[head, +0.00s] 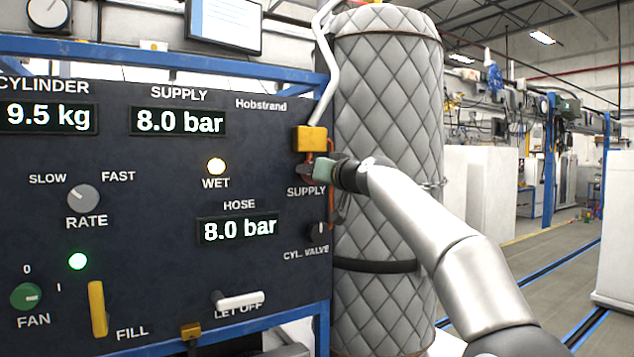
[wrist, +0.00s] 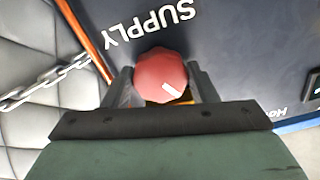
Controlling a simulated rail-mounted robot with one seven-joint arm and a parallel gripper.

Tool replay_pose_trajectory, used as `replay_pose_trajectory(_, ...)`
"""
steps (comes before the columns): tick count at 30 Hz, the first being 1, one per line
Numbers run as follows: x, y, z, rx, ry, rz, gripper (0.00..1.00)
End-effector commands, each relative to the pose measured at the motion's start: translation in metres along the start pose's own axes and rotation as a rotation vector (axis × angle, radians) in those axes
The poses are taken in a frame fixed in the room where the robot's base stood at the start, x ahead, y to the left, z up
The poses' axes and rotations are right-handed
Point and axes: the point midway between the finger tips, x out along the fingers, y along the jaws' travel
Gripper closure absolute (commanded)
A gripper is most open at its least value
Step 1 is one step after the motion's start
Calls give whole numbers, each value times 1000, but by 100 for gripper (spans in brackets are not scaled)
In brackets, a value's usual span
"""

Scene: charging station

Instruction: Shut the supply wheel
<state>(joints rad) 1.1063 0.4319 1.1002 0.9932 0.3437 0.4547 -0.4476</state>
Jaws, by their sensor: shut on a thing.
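The supply wheel (wrist: 160,76) is a round red knob with a white mark, seen close in the wrist view beside the upside-down SUPPLY label. My gripper (wrist: 160,88) has one finger on each side of the wheel and is shut on it. In the head view my gripper (head: 308,170) is at the panel's right edge, just above the SUPPLY label and below a yellow block (head: 310,139). The wheel is mostly hidden there by the gripper. The SUPPLY display (head: 178,121) reads 8.0 bar, and the HOSE display (head: 240,228) also reads 8.0 bar.
The dark panel (head: 130,185) also carries a lit WET lamp (head: 216,166), a yellow FILL lever (head: 97,309), a white LET OFF handle (head: 240,300) and a CYL. VALVE knob (head: 320,230). A quilted grey tank (head: 385,120) stands close on the right, with a chain (wrist: 45,84).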

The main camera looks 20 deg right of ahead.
Motion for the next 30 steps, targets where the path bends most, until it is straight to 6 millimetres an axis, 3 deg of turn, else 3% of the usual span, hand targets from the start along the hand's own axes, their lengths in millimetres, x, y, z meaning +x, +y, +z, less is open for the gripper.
replay_pose_trajectory(15,0,-2,0,412,-1,-1,70)
replay_pose_trajectory(30,0,-2,-1,550,1,-1,70)
